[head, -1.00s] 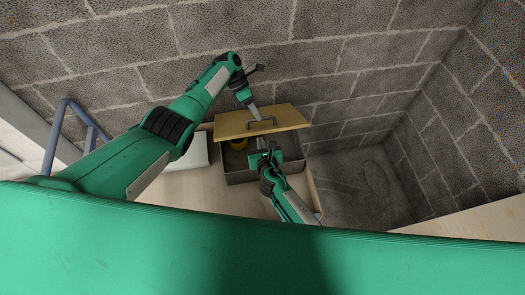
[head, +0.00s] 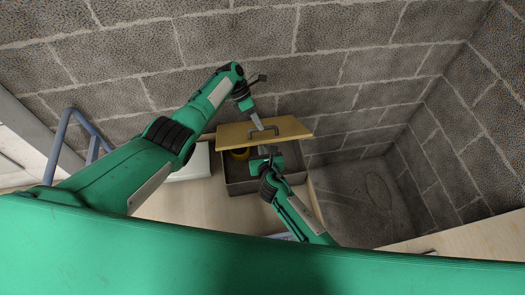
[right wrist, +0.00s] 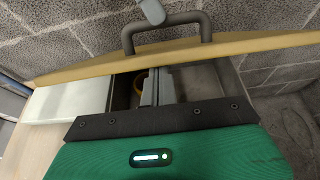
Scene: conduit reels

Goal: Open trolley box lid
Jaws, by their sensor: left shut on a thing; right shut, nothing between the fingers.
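The trolley box (head: 238,187) is a dark grey open-topped box, and its tan wooden lid (head: 290,127) stands raised over the back of it. The lid has a dark grey bar handle (head: 279,128), seen large in the right wrist view (right wrist: 206,24). My left gripper (head: 257,124) is shut on the handle; its tip shows at the top of the right wrist view (right wrist: 152,10). My right gripper (head: 268,150) is shut and empty, over the box opening just in front of the lid. Its fingers (right wrist: 155,88) point toward the lid's underside; whether they touch it I cannot tell.
A yellow ring-shaped thing (head: 240,154) lies inside the box, partly hidden. A white object (head: 190,166) sits left of the box on the wooden surface (head: 200,203). A block wall (head: 320,60) stands close behind. A blue-grey rail (head: 59,140) is at the left.

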